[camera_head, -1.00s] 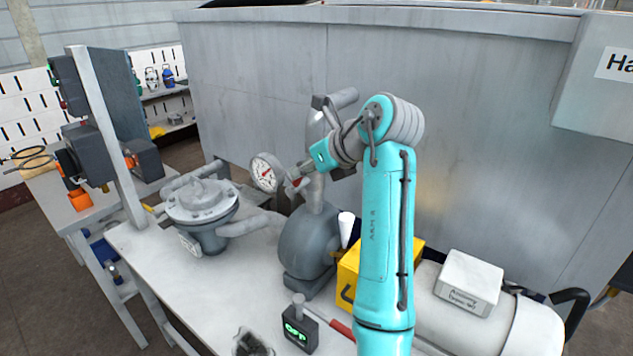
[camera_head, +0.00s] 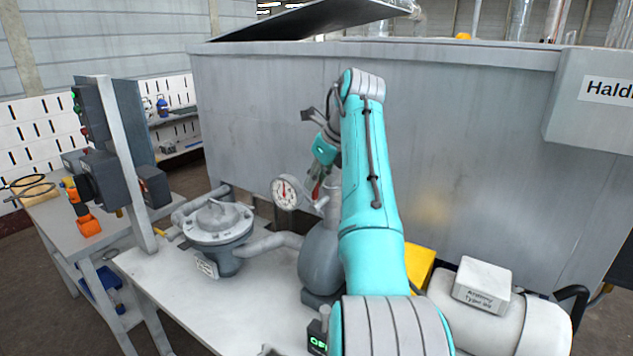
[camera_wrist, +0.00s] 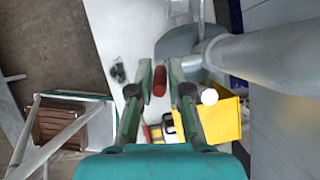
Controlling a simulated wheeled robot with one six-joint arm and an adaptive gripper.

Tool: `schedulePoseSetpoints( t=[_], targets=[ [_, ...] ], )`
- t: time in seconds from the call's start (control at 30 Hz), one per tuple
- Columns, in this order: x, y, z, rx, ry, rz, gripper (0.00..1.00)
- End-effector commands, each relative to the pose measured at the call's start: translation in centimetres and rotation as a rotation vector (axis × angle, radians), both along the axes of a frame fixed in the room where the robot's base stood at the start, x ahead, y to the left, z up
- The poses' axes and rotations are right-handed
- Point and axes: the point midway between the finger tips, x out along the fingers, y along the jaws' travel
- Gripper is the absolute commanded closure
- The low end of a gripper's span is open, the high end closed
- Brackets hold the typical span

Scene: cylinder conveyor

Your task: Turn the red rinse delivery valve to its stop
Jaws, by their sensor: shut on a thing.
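The red valve handle (camera_wrist: 159,81) shows in the wrist view between my two fingers, as a short red grip. In the head view a bit of the red handle (camera_head: 316,190) shows just below my fingers, beside the grey upright pipe and right of the dial gauge (camera_head: 286,191). My gripper (camera_head: 319,178) points down and is shut on the handle; it also shows in the wrist view (camera_wrist: 160,74). My arm hides part of the pipe, and the valve's body and stop cannot be made out.
A grey flanged housing (camera_head: 218,222) stands left on the white bench (camera_head: 185,290). The rounded grey pump body (camera_head: 320,258) is below the gripper. A yellow box (camera_head: 419,264) is behind my arm. A large grey tank wall (camera_head: 460,150) rises close behind.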

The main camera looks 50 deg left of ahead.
Motion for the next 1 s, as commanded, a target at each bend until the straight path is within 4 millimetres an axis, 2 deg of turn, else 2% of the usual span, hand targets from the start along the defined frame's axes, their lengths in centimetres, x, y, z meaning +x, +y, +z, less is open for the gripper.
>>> schedulePoseSetpoints(
  t=[0.4, 0.87, 0.9, 0.97, 1.0],
  targets=[
    [-0.09, 0.61, 0.25, -0.075, -0.029, 0.0, 1.0],
    [-0.21, 0.63, 0.18, -0.082, -0.029, 0.002, 1.0],
    [-0.22, 0.64, 0.17, -0.082, -0.029, 0.002, 0.75],
    [-0.23, 0.63, 0.17, -0.083, -0.029, 0.002, 0.6],
    [-0.24, 0.63, 0.16, -0.083, -0.028, 0.002, 0.58]
  ],
)
